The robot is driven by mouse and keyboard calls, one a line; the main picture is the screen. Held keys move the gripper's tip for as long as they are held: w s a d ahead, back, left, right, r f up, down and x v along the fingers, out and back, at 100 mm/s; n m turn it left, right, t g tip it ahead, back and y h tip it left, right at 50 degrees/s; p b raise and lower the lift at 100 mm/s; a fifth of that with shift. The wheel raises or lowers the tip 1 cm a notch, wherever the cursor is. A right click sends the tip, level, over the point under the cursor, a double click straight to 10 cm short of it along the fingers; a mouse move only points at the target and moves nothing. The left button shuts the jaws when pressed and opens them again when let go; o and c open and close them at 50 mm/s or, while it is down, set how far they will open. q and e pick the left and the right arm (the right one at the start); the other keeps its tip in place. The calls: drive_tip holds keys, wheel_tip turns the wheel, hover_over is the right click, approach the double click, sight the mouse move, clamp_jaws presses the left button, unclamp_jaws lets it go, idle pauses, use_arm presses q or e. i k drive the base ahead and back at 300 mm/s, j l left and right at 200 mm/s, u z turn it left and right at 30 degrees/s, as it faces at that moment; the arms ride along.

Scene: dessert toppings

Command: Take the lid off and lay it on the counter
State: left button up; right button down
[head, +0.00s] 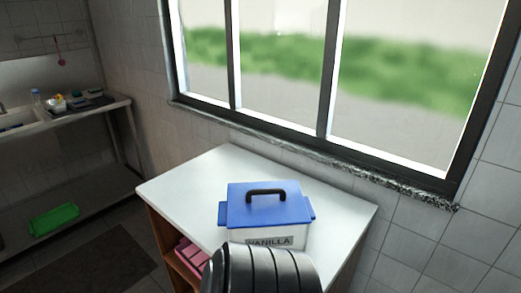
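A white box labelled VANILLA (287,241) stands on the white counter (180,183) in the head view. Its blue lid (237,212) sits on top, with a black arched handle (268,192) in the middle and blue tabs at the sides. A dark ribbed cylindrical part at the bottom centre, apparently a link of my own arm, hides the lower left of the box. Neither of my grippers shows in this view.
The counter is bare to the left of the box and narrower at its right. A window with a stone sill (300,146) runs behind it. Pink items (190,254) lie on a shelf below.

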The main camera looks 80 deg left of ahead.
sight(262, 204)
drive_tip(key=k+u, duration=0.15)
drive_tip(key=u, duration=2.35)
drive_tip(key=l+z, duration=0.35)
drive_tip(key=i+j, duration=0.05)
